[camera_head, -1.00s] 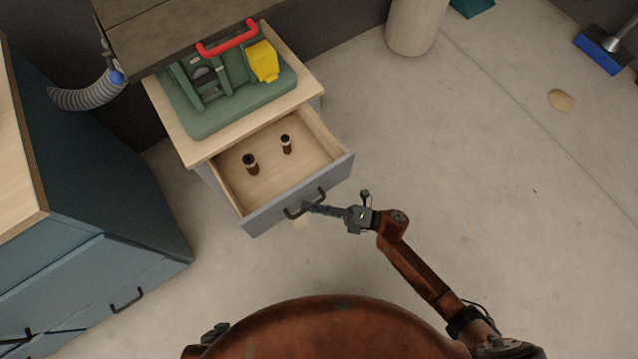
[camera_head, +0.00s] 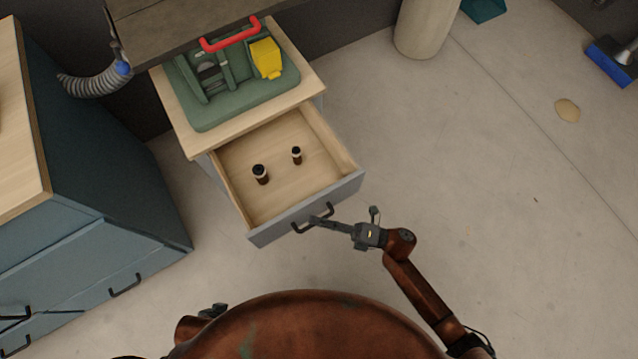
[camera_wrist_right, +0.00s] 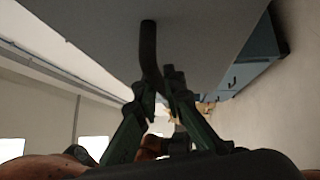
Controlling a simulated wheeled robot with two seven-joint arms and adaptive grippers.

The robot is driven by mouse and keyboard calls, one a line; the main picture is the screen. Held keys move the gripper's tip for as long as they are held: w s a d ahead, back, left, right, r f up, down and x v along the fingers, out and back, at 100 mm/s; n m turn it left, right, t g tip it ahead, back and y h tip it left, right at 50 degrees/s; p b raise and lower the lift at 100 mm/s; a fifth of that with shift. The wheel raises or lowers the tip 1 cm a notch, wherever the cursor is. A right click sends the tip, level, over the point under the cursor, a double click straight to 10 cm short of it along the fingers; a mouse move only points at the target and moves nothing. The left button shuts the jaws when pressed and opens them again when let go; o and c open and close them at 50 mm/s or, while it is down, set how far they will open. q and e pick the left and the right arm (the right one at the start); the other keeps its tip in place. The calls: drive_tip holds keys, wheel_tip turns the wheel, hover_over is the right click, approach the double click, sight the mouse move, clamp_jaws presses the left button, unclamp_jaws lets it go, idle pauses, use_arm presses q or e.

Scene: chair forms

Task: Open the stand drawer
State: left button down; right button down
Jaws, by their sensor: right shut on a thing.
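The stand (camera_head: 180,130) is a small cabinet with a pale wood top and grey front. Its drawer (camera_head: 285,190) is pulled well out, and its pale inside shows. The drawer's dark bar handle (camera_head: 299,229) is on the grey front. My right gripper (camera_head: 318,221) is shut on this handle, reaching in from the right.
A green case (camera_head: 225,95) with a red handle and yellow part sits on the stand. A blue cabinet (camera_head: 100,230) is at the left.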

drive_tip(key=c, duration=2)
unclamp_jaws()
drive_tip(key=shift+c, duration=0.2)
drive_tip(key=v, duration=1.2)
